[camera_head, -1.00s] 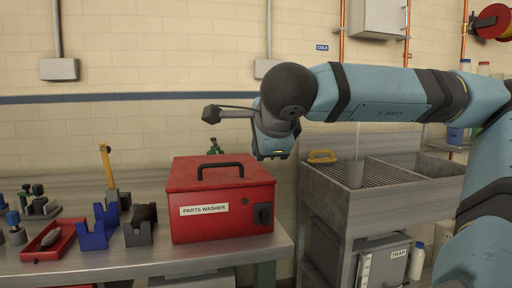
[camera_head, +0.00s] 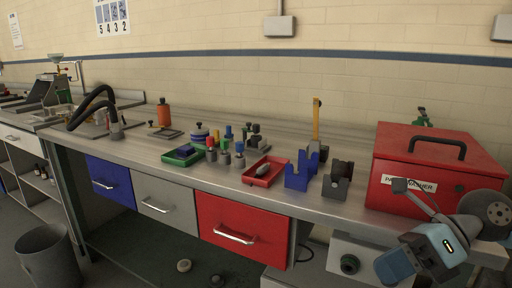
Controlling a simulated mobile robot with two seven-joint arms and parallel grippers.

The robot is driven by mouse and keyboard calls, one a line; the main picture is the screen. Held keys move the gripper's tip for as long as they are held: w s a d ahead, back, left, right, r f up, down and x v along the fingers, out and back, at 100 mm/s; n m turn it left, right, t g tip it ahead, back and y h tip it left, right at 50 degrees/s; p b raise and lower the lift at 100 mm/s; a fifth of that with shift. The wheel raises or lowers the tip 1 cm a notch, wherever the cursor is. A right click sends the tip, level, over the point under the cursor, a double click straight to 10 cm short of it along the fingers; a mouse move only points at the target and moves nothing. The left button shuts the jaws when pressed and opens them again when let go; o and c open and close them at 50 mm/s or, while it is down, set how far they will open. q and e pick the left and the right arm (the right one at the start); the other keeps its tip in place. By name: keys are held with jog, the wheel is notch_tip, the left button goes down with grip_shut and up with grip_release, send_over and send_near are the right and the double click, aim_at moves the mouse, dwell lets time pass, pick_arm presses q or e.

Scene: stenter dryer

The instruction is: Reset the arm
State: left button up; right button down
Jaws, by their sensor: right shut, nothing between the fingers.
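My right gripper (camera_head: 404,187) is at the lower right in the head view, with my blue and grey wrist behind it. Its fingers are shut and empty. It shows in front of the red parts washer (camera_head: 440,150) and covers part of its label. I cannot tell whether it touches the box. My left gripper is not in view.
The long metal workbench (camera_head: 340,207) holds a blue block (camera_head: 297,177), a dark holder (camera_head: 338,181), a red tray (camera_head: 262,171), a green tray (camera_head: 183,156) and a black hose (camera_head: 97,108). A grey bin (camera_head: 48,258) stands on the floor at the left.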

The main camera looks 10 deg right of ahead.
jog(key=a+f+n+t+h+p, duration=0.1)
jog(key=a+f+n+t, duration=0.55)
jog(key=n, duration=0.95)
jog(key=a+f+n+t+h+p, duration=0.1)
jog(key=a+f+n+t, duration=0.3)
jog(key=a+n+t, duration=0.85)
pick_arm(q)
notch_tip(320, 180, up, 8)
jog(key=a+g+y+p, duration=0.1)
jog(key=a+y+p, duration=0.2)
jog(key=p, duration=1.6)
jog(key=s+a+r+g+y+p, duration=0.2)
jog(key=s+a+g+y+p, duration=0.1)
jog(key=p, duration=1.6)
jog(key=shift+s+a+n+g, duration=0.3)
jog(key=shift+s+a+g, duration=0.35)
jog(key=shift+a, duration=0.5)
pick_arm(e)
jog(key=s+d+r+n+g+h, duration=0.1)
jog(key=s+d+r+g+h, duration=0.1)
jog(key=d+g, duration=0.3)
jog(key=s+d+r+n+g+h, duration=0.2)
jog(key=s+d+r+g+h, duration=0.1)
jog(key=d+r+g+h, duration=0.1)
jog(key=shift+d+r+g, duration=0.3)
jog(key=shift+d+g, duration=0.2)
jog(key=shift+d, duration=0.5)
